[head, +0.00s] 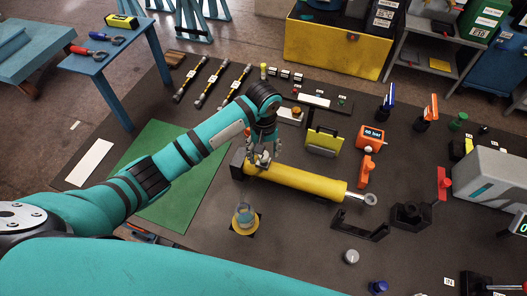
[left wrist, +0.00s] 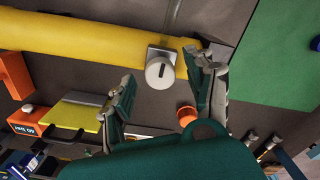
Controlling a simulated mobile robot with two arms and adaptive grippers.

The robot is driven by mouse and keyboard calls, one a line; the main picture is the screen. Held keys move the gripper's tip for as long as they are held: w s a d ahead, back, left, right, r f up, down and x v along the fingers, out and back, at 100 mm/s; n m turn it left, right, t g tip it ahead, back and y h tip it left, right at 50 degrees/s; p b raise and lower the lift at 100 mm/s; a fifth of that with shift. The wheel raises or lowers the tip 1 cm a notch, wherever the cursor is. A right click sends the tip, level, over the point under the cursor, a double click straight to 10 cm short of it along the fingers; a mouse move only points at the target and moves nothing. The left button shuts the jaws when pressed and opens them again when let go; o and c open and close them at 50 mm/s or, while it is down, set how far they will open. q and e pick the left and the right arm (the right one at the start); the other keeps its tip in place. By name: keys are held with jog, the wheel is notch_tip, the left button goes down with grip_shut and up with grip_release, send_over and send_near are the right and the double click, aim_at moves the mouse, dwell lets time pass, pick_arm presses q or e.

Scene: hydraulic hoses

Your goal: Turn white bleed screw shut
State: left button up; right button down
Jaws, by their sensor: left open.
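The white bleed screw (left wrist: 159,73) is a round white knob with a dark slot line, on a square grey block at the side of the yellow hydraulic cylinder (left wrist: 85,40). In the left wrist view the slot runs nearly up and down the picture. My left gripper (left wrist: 159,72) is open, with one finger on each side of the screw and a visible gap to each. In the head view the left gripper (head: 262,157) is over the left end of the yellow cylinder (head: 310,184) and mostly hides the screw. My right gripper is not in view.
An orange button (head: 296,111) and a yellow-faced box (head: 323,140) stand behind the cylinder. A jar on a yellow base (head: 245,218) stands in front. A green mat (head: 168,200) lies left.

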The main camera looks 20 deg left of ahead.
pick_arm(q)
notch_tip(320, 180, up, 11)
jog(key=shift+r, duration=0.2)
jog(key=shift+f, duration=0.1)
dwell(0.5)
